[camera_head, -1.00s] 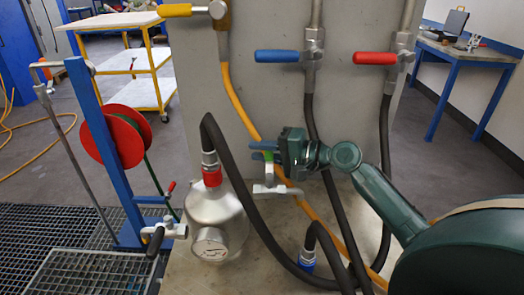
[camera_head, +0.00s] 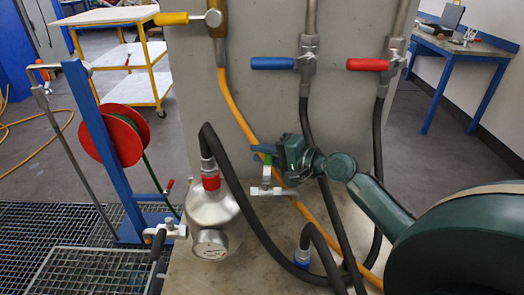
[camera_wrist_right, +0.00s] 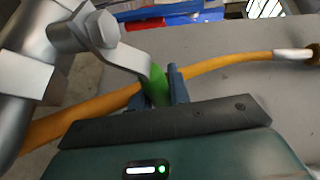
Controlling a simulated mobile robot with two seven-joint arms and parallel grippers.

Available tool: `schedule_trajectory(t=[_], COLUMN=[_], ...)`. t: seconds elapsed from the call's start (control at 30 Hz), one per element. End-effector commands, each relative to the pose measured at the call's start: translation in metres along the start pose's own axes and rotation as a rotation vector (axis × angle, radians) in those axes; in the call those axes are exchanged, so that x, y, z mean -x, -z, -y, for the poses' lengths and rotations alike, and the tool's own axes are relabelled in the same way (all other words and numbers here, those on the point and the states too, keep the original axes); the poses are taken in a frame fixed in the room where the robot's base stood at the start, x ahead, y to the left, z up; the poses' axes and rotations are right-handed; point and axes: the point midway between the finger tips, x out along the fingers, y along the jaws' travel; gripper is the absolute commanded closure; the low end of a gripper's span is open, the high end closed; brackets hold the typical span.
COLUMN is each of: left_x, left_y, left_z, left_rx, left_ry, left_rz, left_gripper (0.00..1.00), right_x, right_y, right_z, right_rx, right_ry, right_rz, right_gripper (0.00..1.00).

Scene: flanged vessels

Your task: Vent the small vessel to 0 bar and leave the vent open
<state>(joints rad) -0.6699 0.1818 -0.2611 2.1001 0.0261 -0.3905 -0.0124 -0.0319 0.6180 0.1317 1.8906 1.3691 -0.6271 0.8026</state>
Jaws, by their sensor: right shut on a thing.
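The small vessel (camera_head: 212,212) is a silver metal body with a red collar (camera_head: 210,181) and a black hose on top. Its round gauge (camera_head: 210,243) faces me, but the reading is too small to tell. To its right is a small metal valve (camera_head: 266,190) with a green handle (camera_head: 267,160) pointing up. My right gripper (camera_head: 264,152) is shut on the green handle. In the right wrist view the green handle (camera_wrist_right: 156,84) sits between the two fingers, joined to a metal lever (camera_wrist_right: 104,38). My left gripper is not in view.
Yellow (camera_head: 171,19), blue (camera_head: 272,63) and red (camera_head: 367,65) valve handles are on the grey panel (camera_head: 245,100) above. An orange hose (camera_head: 238,112) and black hoses hang close around my right gripper. A red reel (camera_head: 111,136) stands at the left.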

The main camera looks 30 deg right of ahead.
Motion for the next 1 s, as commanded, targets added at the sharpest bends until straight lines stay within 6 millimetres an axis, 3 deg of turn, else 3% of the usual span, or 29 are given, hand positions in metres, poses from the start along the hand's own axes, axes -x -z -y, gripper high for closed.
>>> schedule_trajectory(t=[0.03, 0.07, 0.3, 0.67, 1.0], left_x=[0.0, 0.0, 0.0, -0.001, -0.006], left_y=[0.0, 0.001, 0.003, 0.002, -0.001], left_z=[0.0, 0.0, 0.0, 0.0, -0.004], left_rx=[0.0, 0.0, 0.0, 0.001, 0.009], left_ry=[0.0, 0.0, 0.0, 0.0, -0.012], left_rz=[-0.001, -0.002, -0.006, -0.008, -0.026], left_gripper=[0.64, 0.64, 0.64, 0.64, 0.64], right_x=[0.0, 0.0, 0.0, 0.007, 0.071], right_y=[0.0, 0.0, 0.0, 0.0, -0.001], right_z=[0.0, 0.0, 0.0, -0.001, -0.004], right_rx=[0.0, 0.001, 0.001, 0.002, 0.0], right_ry=[0.0, 0.0, 0.0, -0.002, -0.005], right_rz=[0.001, 0.001, 0.001, 0.0, 0.0], right_gripper=[1.0, 0.8, 0.6, 0.6, 0.6])
